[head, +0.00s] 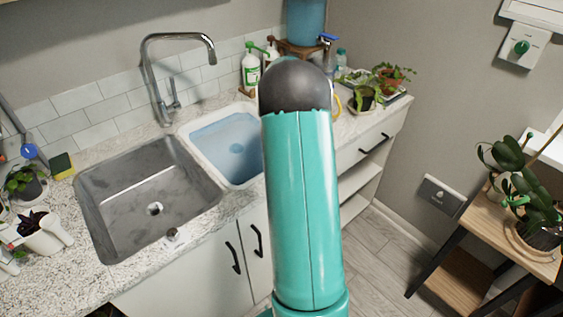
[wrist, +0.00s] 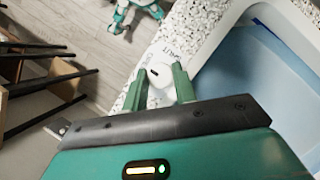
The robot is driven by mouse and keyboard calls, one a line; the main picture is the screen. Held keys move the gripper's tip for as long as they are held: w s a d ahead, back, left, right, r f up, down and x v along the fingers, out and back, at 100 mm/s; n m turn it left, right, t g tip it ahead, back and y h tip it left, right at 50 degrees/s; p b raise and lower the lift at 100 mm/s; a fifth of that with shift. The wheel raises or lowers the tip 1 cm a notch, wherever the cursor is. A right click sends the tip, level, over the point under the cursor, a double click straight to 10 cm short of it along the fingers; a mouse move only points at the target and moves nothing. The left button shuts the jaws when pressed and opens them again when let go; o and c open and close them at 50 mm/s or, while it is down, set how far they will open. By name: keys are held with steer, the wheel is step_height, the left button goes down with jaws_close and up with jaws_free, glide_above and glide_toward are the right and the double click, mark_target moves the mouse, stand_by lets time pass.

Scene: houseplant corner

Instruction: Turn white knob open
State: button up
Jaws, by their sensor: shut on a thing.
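The white knob (wrist: 158,74) is round with a dark mark and sits on a white plate with partly hidden lettering, at the speckled counter edge beside the blue-water basin. My gripper (wrist: 160,80) has one green finger on each side of the knob and is shut on it. In the head view my teal arm covers the middle of the picture, and my gripper and this knob are hidden behind it.
A metal sink (head: 150,200) and the white basin (head: 225,145) are set in the counter. A smaller light knob (head: 172,234) sits before the sink. Potted plants (head: 365,92) stand at the back. A wooden plant stand (head: 478,205) is at right, with open floor between.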

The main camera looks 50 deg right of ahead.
steer(key=o, duration=1)
steer(key=v, duration=1.3)
steer(key=shift+w+d+r, duration=0.1)
steer(key=shift+r, duration=0.25)
